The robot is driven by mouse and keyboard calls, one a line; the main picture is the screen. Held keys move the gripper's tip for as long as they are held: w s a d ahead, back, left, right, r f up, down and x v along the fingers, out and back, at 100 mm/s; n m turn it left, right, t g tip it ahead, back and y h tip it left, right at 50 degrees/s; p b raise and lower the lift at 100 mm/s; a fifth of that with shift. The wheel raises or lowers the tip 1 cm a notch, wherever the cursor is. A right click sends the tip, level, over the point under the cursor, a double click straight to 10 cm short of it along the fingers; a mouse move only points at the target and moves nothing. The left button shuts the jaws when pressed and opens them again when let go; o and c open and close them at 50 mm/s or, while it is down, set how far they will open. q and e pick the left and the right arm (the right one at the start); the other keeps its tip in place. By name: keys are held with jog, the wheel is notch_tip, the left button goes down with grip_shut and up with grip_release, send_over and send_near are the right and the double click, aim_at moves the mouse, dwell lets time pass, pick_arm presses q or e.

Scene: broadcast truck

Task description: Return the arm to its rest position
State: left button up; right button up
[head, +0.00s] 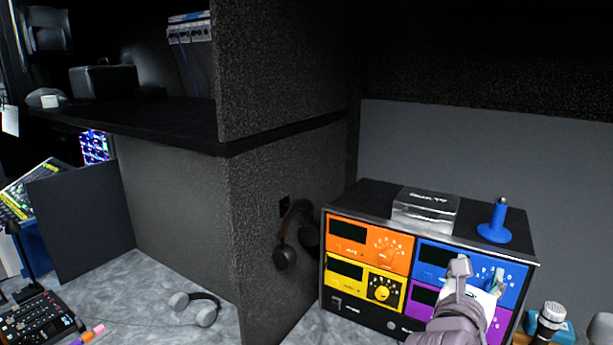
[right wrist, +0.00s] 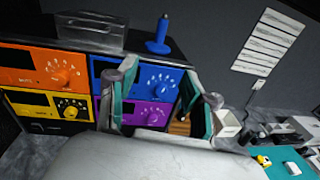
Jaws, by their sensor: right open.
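My right gripper (head: 478,275) is in front of the rack of coloured modules (head: 440,238). It is open, with nothing between its fingers. In the right wrist view its two fingers (right wrist: 171,84) stand apart, before the blue module (right wrist: 150,78) and the purple module (right wrist: 146,114). In the head view the gripper hides part of the purple module and the lower right of the rack. I cannot tell whether a fingertip touches the rack front. My left gripper is not in view.
A clear box (head: 425,210) and a blue handle-like object (head: 495,222) stand on the rack. Headphones hang on the partition (head: 285,250) to the left. Grey headphones (head: 195,305) lie on the desk. A dark microphone-like object (head: 550,320) and a teal mat (right wrist: 285,162) are right.

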jog(key=s+a+f+m+g+y, duration=0.1)
jog(key=s+f+m+g+y, duration=0.25)
jog(key=f, duration=0.65)
jog(key=s+a+f+m+g+y, duration=0.15)
jog(key=s+f+m, duration=0.25)
jog(key=f+m, duration=0.5)
jog(key=s+a+f+m+g+y, duration=0.2)
jog(key=s+f+m+g+y, duration=0.1)
jog(key=s+f+m, duration=0.45)
jog(key=s+a+f+m+g+y, duration=0.25)
jog(key=s+f+m, duration=0.25)
jog(key=s+f, duration=0.45)
jog(key=s+f+g+b, duration=0.1)
jog(key=s+f+b, duration=0.2)
jog(key=f, duration=2.5)
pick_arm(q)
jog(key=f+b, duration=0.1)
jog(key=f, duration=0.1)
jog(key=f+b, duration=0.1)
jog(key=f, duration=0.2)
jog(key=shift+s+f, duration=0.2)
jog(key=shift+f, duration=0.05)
pick_arm(e)
jog(key=s+d+f+g, duration=0.1)
jog(key=s+d+f, duration=0.1)
jog(key=s+f, duration=1.4)
jog(key=shift+s+d+f, duration=0.15)
jog(key=shift+d+f, duration=0.25)
jog(key=shift+f, duration=0.5)
